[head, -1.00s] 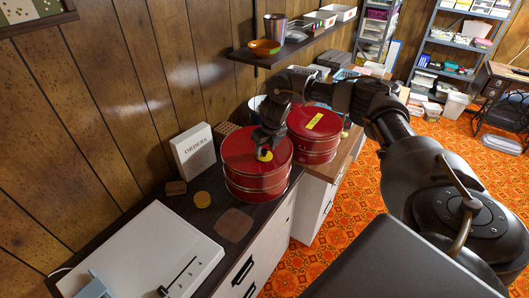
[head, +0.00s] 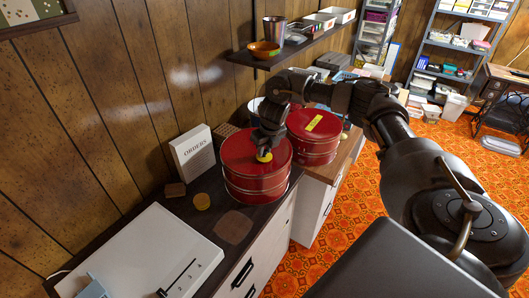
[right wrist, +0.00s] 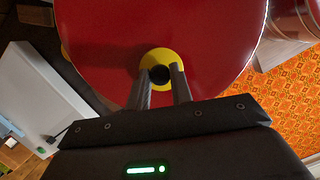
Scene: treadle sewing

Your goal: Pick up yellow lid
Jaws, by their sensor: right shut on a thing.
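The yellow lid (head: 265,157) is a small round disc with a dark knob in its middle. It shows over the top of the front red tin (head: 256,182), and I cannot tell whether it touches the tin. In the right wrist view the lid (right wrist: 159,57) lies between and beyond my fingertips. My right gripper (head: 263,149) points down at it and is shut on its knob; the right wrist view shows both fingers (right wrist: 160,76) close together there. My left gripper is not in view.
A second red tin (head: 312,148) stands just behind. An ORDERS box (head: 193,158), a yellow round piece (head: 202,201) and a brown block (head: 175,190) stand left on the dark counter. A white panel (head: 145,250) lies in front. A shelf (head: 300,43) hangs above.

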